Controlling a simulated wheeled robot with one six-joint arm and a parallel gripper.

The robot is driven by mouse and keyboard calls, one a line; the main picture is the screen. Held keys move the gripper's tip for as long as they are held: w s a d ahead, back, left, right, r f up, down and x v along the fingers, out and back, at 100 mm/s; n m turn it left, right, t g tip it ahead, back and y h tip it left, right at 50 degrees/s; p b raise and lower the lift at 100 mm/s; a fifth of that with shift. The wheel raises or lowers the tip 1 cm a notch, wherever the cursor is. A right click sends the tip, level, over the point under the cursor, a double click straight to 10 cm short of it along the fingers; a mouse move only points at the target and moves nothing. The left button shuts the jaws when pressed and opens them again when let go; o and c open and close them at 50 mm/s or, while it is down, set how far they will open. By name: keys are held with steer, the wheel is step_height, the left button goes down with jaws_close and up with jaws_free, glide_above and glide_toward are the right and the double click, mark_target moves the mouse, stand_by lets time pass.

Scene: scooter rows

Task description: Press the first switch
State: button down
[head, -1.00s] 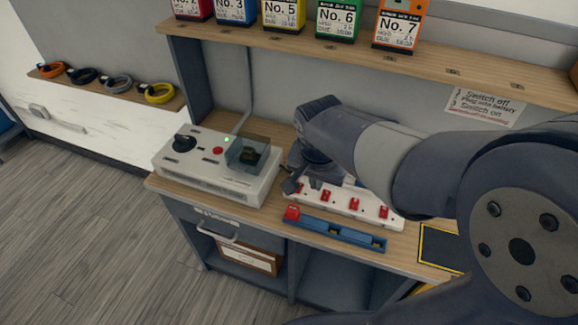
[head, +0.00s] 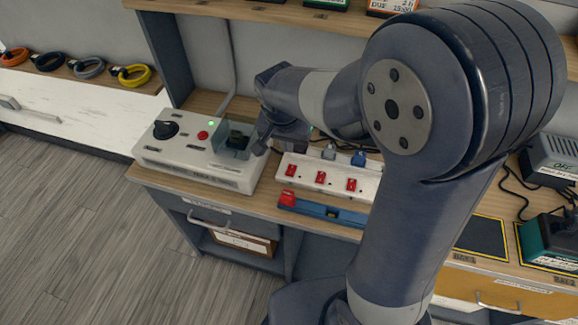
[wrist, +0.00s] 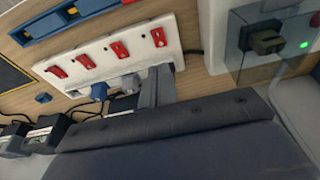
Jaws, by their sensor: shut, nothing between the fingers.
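A white power strip (head: 305,166) with a row of red rocker switches lies on the bench; it also shows in the wrist view (wrist: 135,50). Its leftmost switch in the head view (head: 290,171) is at the end near the grey box; in the wrist view it is the rightmost one (wrist: 158,37). I cannot tell which switches are pressed. My gripper (head: 260,148) is shut and empty, between the box's clear cover and the strip's left end. In the wrist view my gripper (wrist: 158,82) reaches the strip's plug side, apart from the switches. My arm hides the strip's right end in the head view.
The grey box (head: 200,155) with a knob, red button and clear cover (head: 232,140) stands just left. A blue tray (head: 320,208) with a red piece lies in front of the strip. Plugs and cables (wrist: 98,91) crowd the strip's back side. A shelf (head: 225,18) runs above.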

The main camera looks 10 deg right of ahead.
mark_target(290, 173)
steer(key=x, duration=0.6)
steer(key=s+x, duration=0.1)
steer(key=x, duration=0.3)
steer(key=shift+a+f+p, duration=0.15)
steer(key=shift+f+p, duration=0.05)
steer(key=shift+p, duration=0.1)
steer(key=shift+f, duration=0.5)
steer(key=shift+s+a+f+b, duration=0.15)
steer(key=shift+f+b, duration=0.3)
steer(key=shift+b, duration=0.4)
steer(key=shift+r, duration=0.2)
steer(key=shift+p, duration=0.3)
steer(key=shift+w+d+r, duration=0.35)
steer(key=shift+w, duration=0.35)
